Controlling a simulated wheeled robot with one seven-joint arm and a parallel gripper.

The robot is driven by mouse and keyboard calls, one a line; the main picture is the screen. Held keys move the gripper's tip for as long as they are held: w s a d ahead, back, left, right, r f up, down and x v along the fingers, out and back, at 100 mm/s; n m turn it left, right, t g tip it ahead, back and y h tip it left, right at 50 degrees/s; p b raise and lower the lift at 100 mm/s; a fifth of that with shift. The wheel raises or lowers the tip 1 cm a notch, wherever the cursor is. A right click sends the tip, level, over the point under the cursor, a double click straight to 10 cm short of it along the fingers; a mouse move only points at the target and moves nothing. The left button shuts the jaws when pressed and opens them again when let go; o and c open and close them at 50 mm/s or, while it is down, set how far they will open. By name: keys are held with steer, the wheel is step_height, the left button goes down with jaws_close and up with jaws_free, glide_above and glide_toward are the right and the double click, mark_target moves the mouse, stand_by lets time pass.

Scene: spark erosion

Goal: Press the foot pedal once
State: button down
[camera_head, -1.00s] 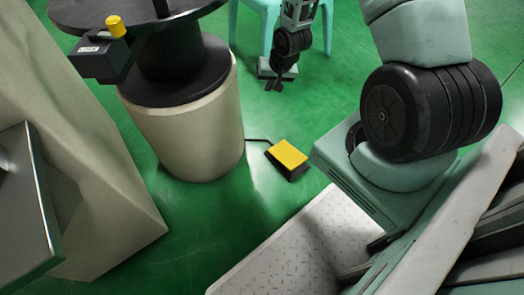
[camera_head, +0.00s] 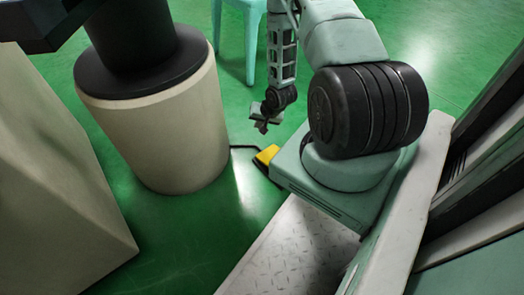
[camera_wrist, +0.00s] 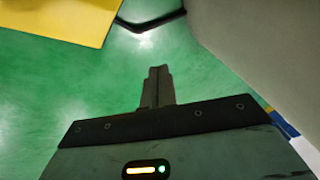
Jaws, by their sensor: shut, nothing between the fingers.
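The foot pedal (camera_head: 266,155) has a yellow top and a dark base and lies on the green floor. In the head view its right part is hidden behind my own body. In the wrist view its yellow top (camera_wrist: 60,18) fills the upper left corner. My gripper (camera_head: 262,127) points down, just above the pedal in the head picture. In the wrist view the fingers (camera_wrist: 158,72) are together and empty, over green floor to the right of and below the pedal in the picture. They appear apart from it.
A black cable (camera_wrist: 150,23) runs from the pedal toward the beige round pedestal (camera_head: 165,125) on the left. A turquoise stool (camera_head: 250,40) stands behind my gripper. A beige cabinet (camera_head: 50,180) is at far left.

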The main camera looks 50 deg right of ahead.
steer(key=f+b, duration=0.2)
steer(key=s+f+b, duration=0.1)
steer(key=f+b, duration=0.1)
steer(key=s+f+b, duration=0.1)
steer(key=f+b, duration=0.1)
steer(key=shift+a+f, duration=0.25)
steer(key=shift+f, duration=0.1)
steer(key=shift+s+a+f, duration=0.1)
steer(key=shift+s+f, duration=0.3)
steer(key=shift+f, duration=0.4)
steer(key=shift+f, duration=0.1)
stand_by(1.3)
steer(key=shift+s+f, duration=0.15)
steer(key=shift+f, duration=0.1)
steer(key=shift+s+f+b, duration=0.1)
steer(key=shift+f+b, duration=0.2)
steer(key=shift+b, duration=0.1)
stand_by(0.4)
